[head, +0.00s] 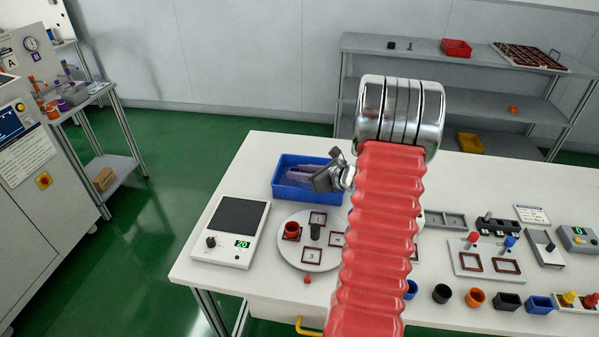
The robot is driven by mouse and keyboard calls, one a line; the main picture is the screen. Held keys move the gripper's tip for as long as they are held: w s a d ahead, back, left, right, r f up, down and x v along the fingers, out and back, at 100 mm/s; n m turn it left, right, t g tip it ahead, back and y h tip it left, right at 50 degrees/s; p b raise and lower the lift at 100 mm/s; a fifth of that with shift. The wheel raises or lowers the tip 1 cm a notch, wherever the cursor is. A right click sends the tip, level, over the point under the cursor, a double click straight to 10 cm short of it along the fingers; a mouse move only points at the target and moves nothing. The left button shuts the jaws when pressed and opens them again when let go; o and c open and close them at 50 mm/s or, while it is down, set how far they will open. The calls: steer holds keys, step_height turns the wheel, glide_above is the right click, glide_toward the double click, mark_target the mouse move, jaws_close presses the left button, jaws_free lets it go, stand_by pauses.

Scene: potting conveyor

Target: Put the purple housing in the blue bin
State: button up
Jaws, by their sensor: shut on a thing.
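The blue bin (276,193) stands at the back left of the white table. My gripper (318,184) is over the right part of the bin, seen small and partly from behind. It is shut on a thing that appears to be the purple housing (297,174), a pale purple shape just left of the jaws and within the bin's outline. I cannot tell whether the housing touches the bin floor. The exact contact at the jaws is too small to make out.
Several coloured cups and small fixtures stand to the right. My red arm hides the table's middle. A shelf (456,98) is behind.

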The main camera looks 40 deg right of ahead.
steer(key=shift+f, duration=0.25)
steer(key=o, duration=1)
steer(key=shift+s+a+f, duration=0.1)
steer(key=shift+f, duration=0.1)
steer(key=shift+r, duration=0.1)
steer(key=shift+r, duration=0.35)
steer(key=v, duration=1.2)
steer(key=shift+r, duration=0.3)
